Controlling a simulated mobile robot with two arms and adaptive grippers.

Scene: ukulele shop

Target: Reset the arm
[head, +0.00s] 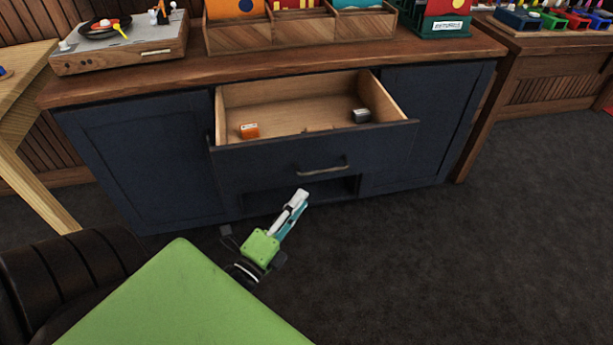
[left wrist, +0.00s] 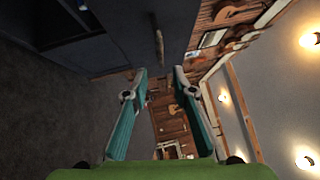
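My left gripper (head: 300,196) is in front of the dark blue cabinet, below the handle of the open drawer. In the left wrist view its two teal fingers (left wrist: 159,73) stand apart with nothing between them, so it is open and empty. My green arm link (head: 185,300) fills the lower left of the head view. My right gripper is not in view.
The wooden drawer (head: 300,103) is pulled out of the cabinet (head: 150,160). A record player (head: 120,47) and record bins (head: 305,36) stand on top. A dark chair (head: 75,260) is at left. Floor at right (head: 500,250) is clear.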

